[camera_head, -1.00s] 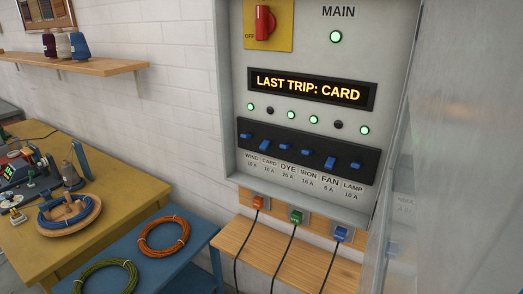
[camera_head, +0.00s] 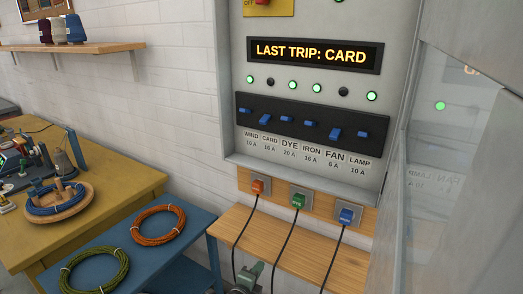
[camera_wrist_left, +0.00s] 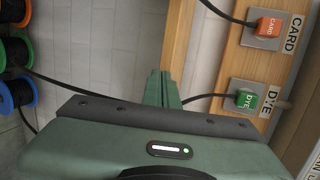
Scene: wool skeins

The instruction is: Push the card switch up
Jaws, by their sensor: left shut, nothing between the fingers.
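The card switch (camera_head: 265,118) is the second blue lever from the left on the black switch strip (camera_head: 300,138) in the wall panel. It tilts down, and the lamp above it (camera_head: 270,83) is dark. The display (camera_head: 313,53) reads "LAST TRIP: CARD". My left gripper (camera_head: 251,271) is at the bottom edge of the head view, well below the panel and in front of the wooden shelf. In the left wrist view its green fingers (camera_wrist_left: 162,88) are shut together with nothing between them. My right gripper is not in view.
The fan switch (camera_head: 335,133) is also down with a dark lamp; the other levers look up, with green lamps. Orange, green and blue plugs (camera_head: 298,201) with hanging cables sit below the panel. The open panel door (camera_head: 440,150) stands at right.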

